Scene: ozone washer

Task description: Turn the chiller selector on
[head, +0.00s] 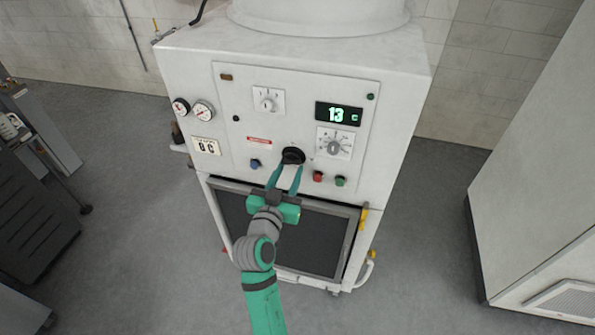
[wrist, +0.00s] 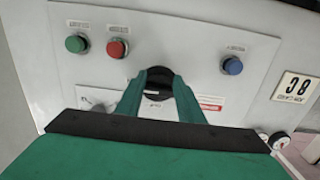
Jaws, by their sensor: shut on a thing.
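The black round selector knob (head: 292,155) sits at the lower middle of the white machine's control panel (head: 230,90). My gripper (head: 289,167) reaches up to it from below, with its two teal fingers at the knob. The gripper is shut on the knob. In the wrist view, the knob (wrist: 158,92) shows dark between the fingers, which hide part of its sides.
Red (head: 318,176) and green (head: 340,181) buttons lie close right of the knob, a blue one (head: 254,163) left. Above are a white knob (head: 268,103), a dial (head: 334,147) and a display (head: 338,114) reading 13. A large white cabinet (head: 535,170) stands right.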

